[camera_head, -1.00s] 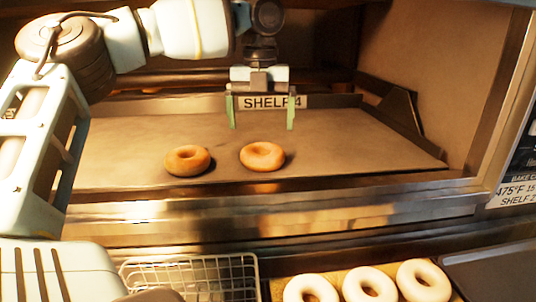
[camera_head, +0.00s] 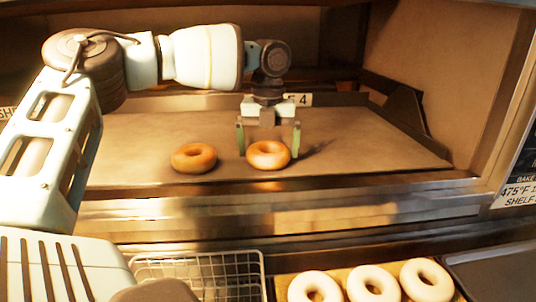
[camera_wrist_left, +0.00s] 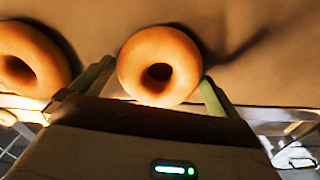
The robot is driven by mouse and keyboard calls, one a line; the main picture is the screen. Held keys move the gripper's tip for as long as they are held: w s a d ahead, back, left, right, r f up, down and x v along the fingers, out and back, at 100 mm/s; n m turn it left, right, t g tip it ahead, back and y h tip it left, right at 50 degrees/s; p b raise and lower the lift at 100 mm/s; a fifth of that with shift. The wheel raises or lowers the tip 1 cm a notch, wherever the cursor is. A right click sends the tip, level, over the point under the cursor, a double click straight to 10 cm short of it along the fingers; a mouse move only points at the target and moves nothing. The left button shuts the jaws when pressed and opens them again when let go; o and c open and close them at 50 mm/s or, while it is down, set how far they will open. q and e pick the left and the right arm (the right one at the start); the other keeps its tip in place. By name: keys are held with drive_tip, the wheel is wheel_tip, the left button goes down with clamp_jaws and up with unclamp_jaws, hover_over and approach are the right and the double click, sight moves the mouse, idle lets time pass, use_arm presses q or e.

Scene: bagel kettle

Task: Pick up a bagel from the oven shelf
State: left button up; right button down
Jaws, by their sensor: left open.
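Two baked bagels lie on the oven shelf (camera_head: 350,150). The right bagel (camera_head: 268,154) is at the shelf's front middle and the left bagel (camera_head: 193,157) lies beside it, apart. My left gripper (camera_head: 268,142) is open, pointing down, just over and behind the right bagel, with one green finger to each side. In the left wrist view the right bagel (camera_wrist_left: 159,66) sits between the two open fingertips, and the left bagel (camera_wrist_left: 32,60) is outside them at the left. Whether the fingers touch the bagel cannot be told. My right gripper is not seen.
Below the oven's metal front edge (camera_head: 290,214) are a wire basket (camera_head: 200,268) and several pale bagels (camera_head: 372,285) on a board. A dark tray (camera_head: 490,270) lies at the right. The shelf right of the gripper is clear.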

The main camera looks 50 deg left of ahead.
use_arm(q)
drive_tip(key=c, duration=0.7)
drive_tip(key=shift+r, duration=0.15)
drive_tip(key=shift+r, duration=0.6)
wheel_tip(320, 180, up, 2)
drive_tip(key=shift+r+b, duration=0.1)
drive_tip(key=shift+b, duration=0.25)
drive_tip(key=s+d, duration=0.3)
drive_tip(key=s, duration=0.1)
drive_tip(key=s+d+r, duration=0.1)
drive_tip(key=s+d, duration=0.6)
drive_tip(key=s, duration=0.1)
drive_tip(key=shift+s+d+r, duration=0.15)
